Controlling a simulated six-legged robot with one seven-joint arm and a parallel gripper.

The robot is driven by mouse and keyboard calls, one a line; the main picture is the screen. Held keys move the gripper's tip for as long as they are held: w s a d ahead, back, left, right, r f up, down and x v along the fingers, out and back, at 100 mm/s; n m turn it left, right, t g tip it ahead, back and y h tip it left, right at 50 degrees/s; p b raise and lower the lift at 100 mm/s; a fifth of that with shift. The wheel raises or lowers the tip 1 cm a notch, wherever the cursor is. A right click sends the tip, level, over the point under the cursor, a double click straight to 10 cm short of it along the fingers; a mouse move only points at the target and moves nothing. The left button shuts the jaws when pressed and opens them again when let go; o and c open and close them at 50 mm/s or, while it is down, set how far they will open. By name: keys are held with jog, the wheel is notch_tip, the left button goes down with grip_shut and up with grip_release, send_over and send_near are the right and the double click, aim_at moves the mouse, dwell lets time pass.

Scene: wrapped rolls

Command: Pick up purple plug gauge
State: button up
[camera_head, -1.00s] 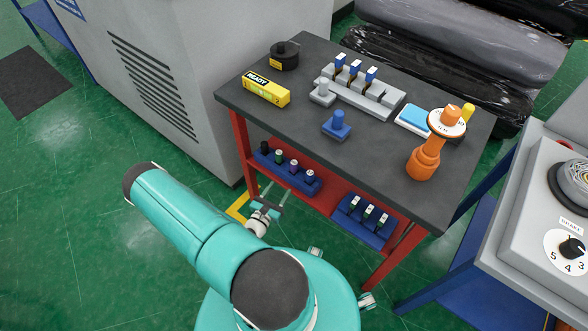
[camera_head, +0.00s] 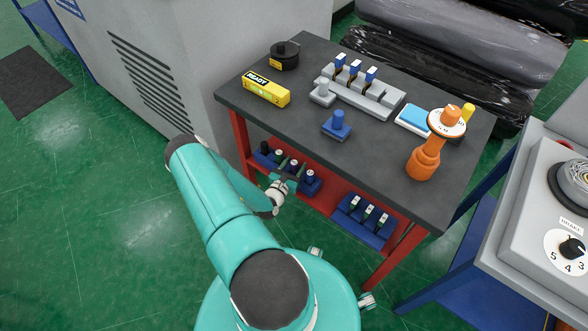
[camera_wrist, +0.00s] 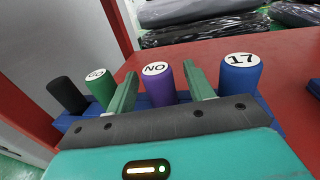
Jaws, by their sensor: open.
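The purple plug gauge (camera_wrist: 159,88) has a white top marked "NO" and stands upright in a blue rack in the wrist view. My gripper (camera_wrist: 160,85) is open, with one green finger on each side of the purple gauge; I cannot tell whether they touch it. In the head view my gripper (camera_head: 289,174) is at the blue rack (camera_head: 312,187) on the lower shelf, and it partly hides the gauges there.
A green "GO" gauge (camera_wrist: 100,88) and a black one (camera_wrist: 67,95) stand left of the fingers. A blue "17" gauge (camera_wrist: 240,75) stands close on the right. The dark tabletop (camera_head: 300,115) overhangs the shelf. A second blue rack (camera_head: 362,228) is farther right.

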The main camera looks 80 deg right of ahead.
jog(key=c, duration=1)
